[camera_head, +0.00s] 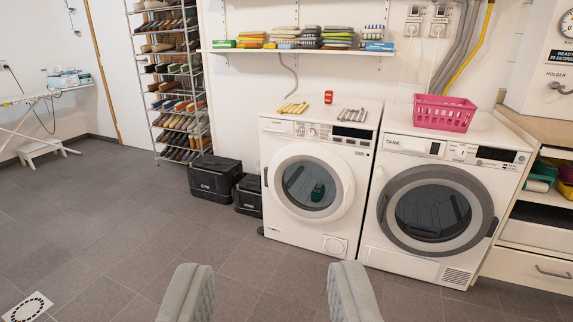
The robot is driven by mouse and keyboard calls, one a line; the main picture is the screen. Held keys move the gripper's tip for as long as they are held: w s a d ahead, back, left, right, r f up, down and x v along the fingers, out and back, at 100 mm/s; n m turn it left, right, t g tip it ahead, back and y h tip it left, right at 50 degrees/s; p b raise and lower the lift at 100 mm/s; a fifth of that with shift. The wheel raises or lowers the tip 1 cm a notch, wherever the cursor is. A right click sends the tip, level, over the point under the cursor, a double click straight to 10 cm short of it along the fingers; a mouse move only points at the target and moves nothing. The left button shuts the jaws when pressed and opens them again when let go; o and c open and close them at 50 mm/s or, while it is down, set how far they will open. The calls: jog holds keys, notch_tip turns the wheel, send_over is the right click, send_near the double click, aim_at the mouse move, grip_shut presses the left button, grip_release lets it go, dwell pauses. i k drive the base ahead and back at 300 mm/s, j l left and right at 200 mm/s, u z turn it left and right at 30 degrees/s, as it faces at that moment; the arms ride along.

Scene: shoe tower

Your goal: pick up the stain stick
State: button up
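I cannot make out for certain which thing is the stain stick. A small upright red item (328,97) stands near the back of the left washing machine's top and may be it. A yellow striped item (292,109) lies to its left, and a grey striped one (352,115) to its right. The left washing machine (311,190) is white with a round glass door. My gripper (268,287) is open, with its two grey fingers wide apart and nothing between them. It is well short of the machines, over the floor in the picture.
A second white machine (440,205) stands to the right with a pink basket (445,113) on top. Two black boxes (215,178) sit on the floor left of the machines. A tall shoe rack (175,80) stands behind them.

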aim_at(328, 95)
jog(key=i+l+u, duration=0.15)
jog(key=i, duration=1.7)
jog(key=i+z, duration=0.2)
jog(key=i, duration=0.4)
jog(key=i+z, duration=0.25)
jog(key=i, duration=0.35)
jog(key=i+j+z, duration=0.2)
jog(key=i, duration=0.35)
jog(key=i+j+z, duration=0.1)
jog(key=i+z, duration=0.2)
